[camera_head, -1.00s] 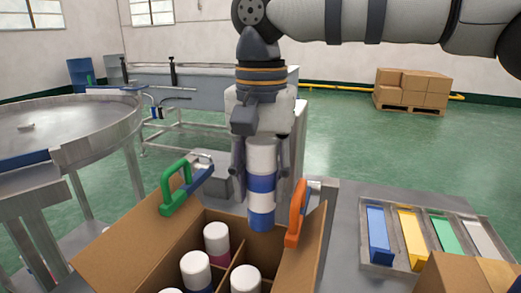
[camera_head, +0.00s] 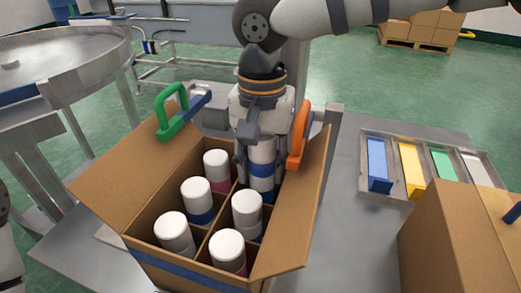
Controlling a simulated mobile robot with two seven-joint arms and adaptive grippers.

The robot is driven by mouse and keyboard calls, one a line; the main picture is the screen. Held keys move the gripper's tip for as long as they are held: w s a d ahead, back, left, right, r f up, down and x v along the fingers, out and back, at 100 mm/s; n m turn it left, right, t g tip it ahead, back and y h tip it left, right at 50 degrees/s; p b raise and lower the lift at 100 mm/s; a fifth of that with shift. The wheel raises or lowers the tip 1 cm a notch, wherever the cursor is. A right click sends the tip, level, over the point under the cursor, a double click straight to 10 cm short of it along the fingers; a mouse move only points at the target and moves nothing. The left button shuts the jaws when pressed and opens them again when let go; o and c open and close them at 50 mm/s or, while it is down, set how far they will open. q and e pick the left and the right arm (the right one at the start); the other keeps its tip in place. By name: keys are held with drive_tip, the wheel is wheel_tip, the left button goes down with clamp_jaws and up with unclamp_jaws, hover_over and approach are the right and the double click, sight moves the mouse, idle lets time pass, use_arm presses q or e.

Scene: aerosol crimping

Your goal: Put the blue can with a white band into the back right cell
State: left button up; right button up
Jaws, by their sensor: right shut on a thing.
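The blue can with a white band (camera_head: 262,171) is upright in my right gripper (camera_head: 261,160), whose fingers are shut on its sides. The can's lower part is down in the back right cell of the open cardboard box (camera_head: 190,271); its bottom end is hidden. The other cells hold white-capped cans: one at the back left (camera_head: 217,165), one at the middle left (camera_head: 197,195), one at the front left (camera_head: 175,232), one at the middle right (camera_head: 247,208) and one at the front right (camera_head: 228,250). My left gripper is out of view.
A green clamp (camera_head: 170,117) sits on the left flap and an orange one (camera_head: 299,135) on the right flap. A tray of coloured strips (camera_head: 366,186) and a closed carton (camera_head: 450,245) stand to the right. A round metal table (camera_head: 85,55) is at the left.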

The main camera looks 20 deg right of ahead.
drive_tip(key=o, duration=1.4)
drive_tip(key=shift+c, duration=0.2)
drive_tip(key=shift+f, duration=0.1)
